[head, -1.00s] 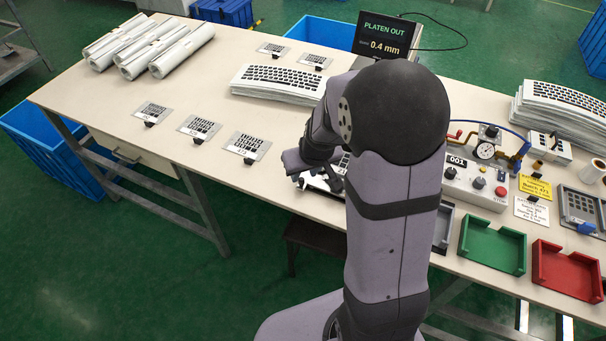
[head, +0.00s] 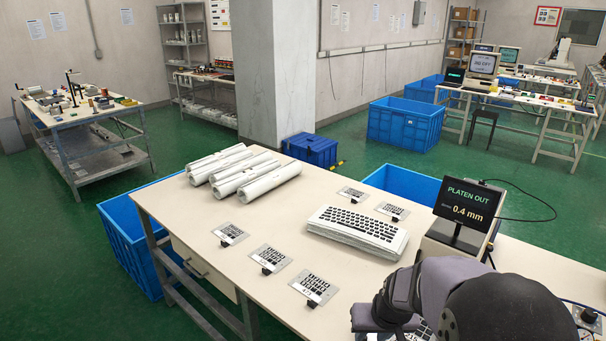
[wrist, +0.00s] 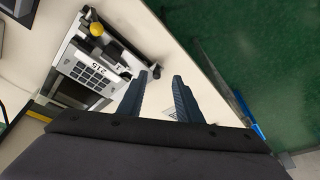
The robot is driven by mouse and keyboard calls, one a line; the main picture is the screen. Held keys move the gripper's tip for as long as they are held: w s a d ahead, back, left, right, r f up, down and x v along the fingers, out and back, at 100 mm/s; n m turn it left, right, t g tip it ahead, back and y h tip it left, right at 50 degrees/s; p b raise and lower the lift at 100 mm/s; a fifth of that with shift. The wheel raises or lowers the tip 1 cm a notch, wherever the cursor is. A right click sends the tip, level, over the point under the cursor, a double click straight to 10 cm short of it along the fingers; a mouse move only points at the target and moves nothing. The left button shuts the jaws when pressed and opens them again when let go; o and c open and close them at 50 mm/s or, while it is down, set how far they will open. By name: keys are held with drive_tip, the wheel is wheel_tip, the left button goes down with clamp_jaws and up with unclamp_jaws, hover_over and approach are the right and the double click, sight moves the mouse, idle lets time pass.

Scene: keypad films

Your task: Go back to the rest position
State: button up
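My gripper (wrist: 164,77) shows in the wrist view with its two dark fingers apart and nothing between them. It is over the pale table top, near the table edge. A device with a keypad, a yellow knob and a white number label (wrist: 88,66) lies to the left of the fingers, apart from them. In the head view my arm fills the lower right corner, and I cannot make out the fingertips there.
The table (head: 200,220) holds white rolls (head: 242,172), a stack of keyboard films (head: 357,228), several small keypad plates (head: 317,288) and a display (head: 468,205) reading "PLATEN OUT 0.4 mm". Blue bins (head: 130,240) stand beside it.

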drive_tip(key=s+a+g, duration=0.2)
drive_tip(key=s, duration=0.6)
drive_tip(key=s+a+n+g, duration=0.1)
drive_tip(key=s+a, duration=0.2)
drive_tip(key=s, duration=0.6)
drive_tip(key=shift+r+g+p, duration=0.25)
drive_tip(key=shift+g+p, duration=0.05)
drive_tip(key=shift+g, duration=0.1)
drive_tip(key=shift+f, duration=0.1)
wheel_tip(320, 180, down, 14)
drive_tip(key=b, duration=1.4)
